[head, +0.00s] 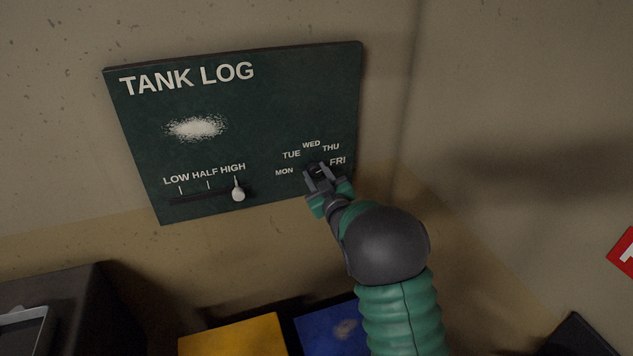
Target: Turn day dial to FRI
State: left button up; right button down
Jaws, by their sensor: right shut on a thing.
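A dark green TANK LOG board (260,110) hangs on the wall. The day dial (317,169) is at its lower right, ringed by the labels MON, TUE, WED, THU and FRI. My right gripper (319,177) is at the dial, shut on it, with its fingers covering most of it. I cannot tell which day the dial points to. My left gripper is not in view.
A slider with a pale knob (238,194) sits at HIGH on the board, left of the dial. A white smudge (196,128) marks the board. Below are a yellow surface (235,338), a blue surface (333,330) and a dark box (65,300). A red sign (624,252) is at the right edge.

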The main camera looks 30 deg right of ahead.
jog(key=shift+f+m+b, duration=0.25)
jog(key=shift+m+b, duration=0.3)
jog(key=shift+m, duration=0.5)
jog(key=shift+f+m+b, duration=0.25)
jog(key=shift+m+b, duration=0.3)
jog(key=shift+m, duration=0.5)
jog(key=c, duration=1.2)
grip_release()
jog(key=shift+o, duration=1.2)
jog(key=shift+w+r, duration=0.1)
jog(key=shift+r, duration=0.05)
jog(key=shift+r, duration=0.1)
